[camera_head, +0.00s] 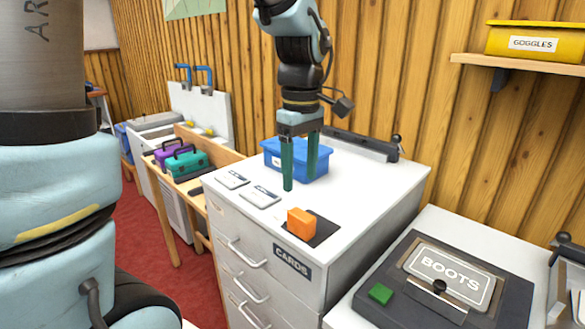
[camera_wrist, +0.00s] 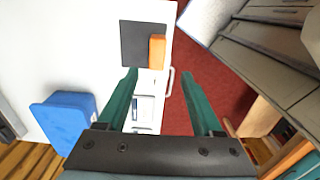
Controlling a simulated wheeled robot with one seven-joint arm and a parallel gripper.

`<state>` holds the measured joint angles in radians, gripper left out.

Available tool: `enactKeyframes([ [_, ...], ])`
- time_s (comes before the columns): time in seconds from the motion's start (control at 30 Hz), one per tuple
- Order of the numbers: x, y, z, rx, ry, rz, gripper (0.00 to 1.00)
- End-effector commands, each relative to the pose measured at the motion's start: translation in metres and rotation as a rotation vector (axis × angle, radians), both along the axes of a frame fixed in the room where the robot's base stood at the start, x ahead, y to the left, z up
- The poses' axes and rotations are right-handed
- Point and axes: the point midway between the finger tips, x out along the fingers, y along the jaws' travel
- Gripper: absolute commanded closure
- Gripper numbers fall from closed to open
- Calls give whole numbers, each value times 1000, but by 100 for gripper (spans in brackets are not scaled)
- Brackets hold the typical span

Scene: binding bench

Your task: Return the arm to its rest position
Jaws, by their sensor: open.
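My gripper (camera_head: 299,168) is open and empty, with its two green fingers pointing down above the white top of the cards cabinet (camera_head: 352,191). It stands in front of a blue bin (camera_head: 318,163) in the head view. In the wrist view its fingers (camera_wrist: 160,98) are spread apart with nothing between them. An orange block (camera_head: 301,222) sits on a dark square pad (camera_head: 325,231) near the cabinet's front edge, apart from the fingers. The block also shows in the wrist view (camera_wrist: 157,50).
Two small cards (camera_head: 260,197) lie on the cabinet top. A dark bar (camera_head: 360,145) runs along its back. A yellow goggles bin (camera_head: 535,42) sits on a wall shelf. Toolboxes (camera_head: 187,160) stand left.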

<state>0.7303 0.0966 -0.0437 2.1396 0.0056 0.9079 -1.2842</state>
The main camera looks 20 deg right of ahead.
Motion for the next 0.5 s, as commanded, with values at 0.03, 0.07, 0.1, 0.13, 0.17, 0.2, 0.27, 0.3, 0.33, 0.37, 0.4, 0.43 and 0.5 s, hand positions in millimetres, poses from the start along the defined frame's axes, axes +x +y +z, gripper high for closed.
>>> enactKeyframes([
  [0.03,0,0,0,0,0,0,32],
  [0.07,0,0,0,0,0,0,32],
  [0.1,1,1,-1,0,0,-2,32],
  [0.13,2,4,-2,-1,0,-5,32],
  [0.17,4,7,-3,-1,-2,-11,32],
  [0.2,7,15,-6,-3,-3,-24,32],
  [0.27,15,31,-13,-8,-10,-61,32],
  [0.3,21,46,-18,-12,-17,-94,32],
  [0.33,25,59,-23,-16,-23,-123,32],
  [0.37,29,73,-29,-19,-31,-154,32],
  [0.4,34,92,-36,-20,-42,-199,32],
  [0.43,36,106,-41,-21,-50,-233,32],
  [0.5,39,139,-53,-20,-72,-316,32],
])
